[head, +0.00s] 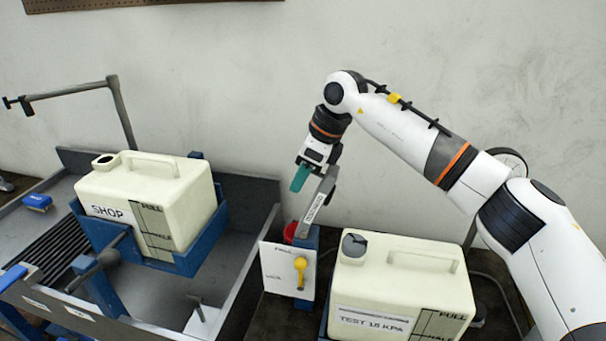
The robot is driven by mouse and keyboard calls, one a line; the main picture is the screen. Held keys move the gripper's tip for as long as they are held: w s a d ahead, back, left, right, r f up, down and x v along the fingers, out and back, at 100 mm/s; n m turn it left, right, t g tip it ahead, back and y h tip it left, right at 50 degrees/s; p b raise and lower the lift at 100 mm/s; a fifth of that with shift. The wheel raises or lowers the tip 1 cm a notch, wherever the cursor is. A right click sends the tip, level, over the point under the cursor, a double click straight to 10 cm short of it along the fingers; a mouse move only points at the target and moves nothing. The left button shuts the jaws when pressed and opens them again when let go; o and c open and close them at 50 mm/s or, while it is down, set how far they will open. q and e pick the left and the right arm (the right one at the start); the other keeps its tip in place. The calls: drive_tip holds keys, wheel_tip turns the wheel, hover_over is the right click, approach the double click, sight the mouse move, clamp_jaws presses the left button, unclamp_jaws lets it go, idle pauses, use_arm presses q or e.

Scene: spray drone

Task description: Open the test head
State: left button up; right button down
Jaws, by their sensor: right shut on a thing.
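The test station in the middle has a white panel (288,283) with a yellow handle (300,264) on its front. A grey labelled bar (317,205) rises at a tilt from a blue post at the panel's right. My right gripper (307,173) is shut at the top of this bar, around a teal piece (299,180); its fingers hide part of the contact. I cannot tell whether the teal piece is fixed to the bar. A red round part (290,232) shows behind the panel. My left gripper is not in view.
A cream jug marked TEST 15 KPA (400,290) stands just right of the panel, below my right arm. A cream jug marked SHOP (148,200) sits in a blue cradle in a grey tray (262,215) at left.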

drive_tip(key=shift+s+a+f, duration=0.15)
drive_tip(key=shift+s+f, duration=0.05)
drive_tip(key=shift+f, duration=0.25)
drive_tip(key=c, duration=1.4)
unclamp_jaws()
drive_tip(key=o, duration=0.3)
drive_tip(key=shift+o, duration=0.5)
drive_tip(key=shift+w+a+r, duration=0.1)
drive_tip(key=shift+w+a, duration=0.05)
drive_tip(key=shift+w, duration=0.05)
drive_tip(key=b+v, duration=0.2)
drive_tip(key=v, duration=1)
drive_tip(key=shift+w+r, duration=0.1)
